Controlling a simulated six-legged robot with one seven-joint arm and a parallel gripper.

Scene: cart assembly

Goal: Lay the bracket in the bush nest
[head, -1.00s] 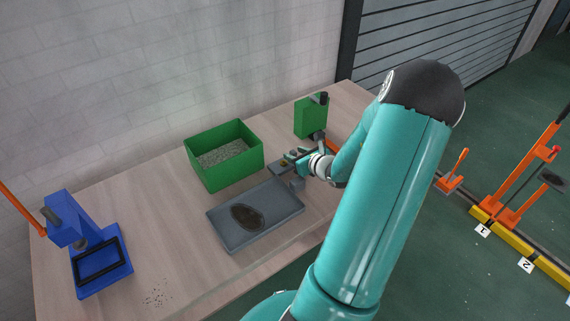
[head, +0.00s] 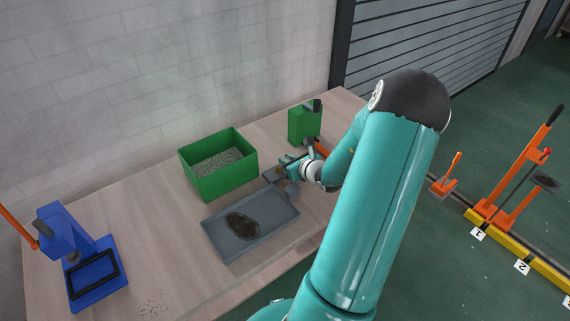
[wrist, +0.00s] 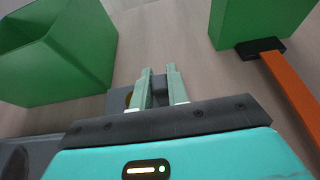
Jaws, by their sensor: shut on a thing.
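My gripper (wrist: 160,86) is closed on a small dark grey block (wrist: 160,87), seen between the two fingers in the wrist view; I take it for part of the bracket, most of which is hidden. In the head view my gripper (head: 285,164) is low over the table, at the far right corner of the grey tray. In the wrist view a grey plate with a brass-coloured round spot (wrist: 128,98) shows beside the left finger. I cannot tell for certain which part is the bush nest.
The grey tray (head: 270,232) has a dark oval patch. A green bin (head: 228,179) of grey granules stands behind it. A green block (head: 304,126) with an orange lever (wrist: 290,95) is close to my gripper. A blue press (head: 92,278) stands at the left.

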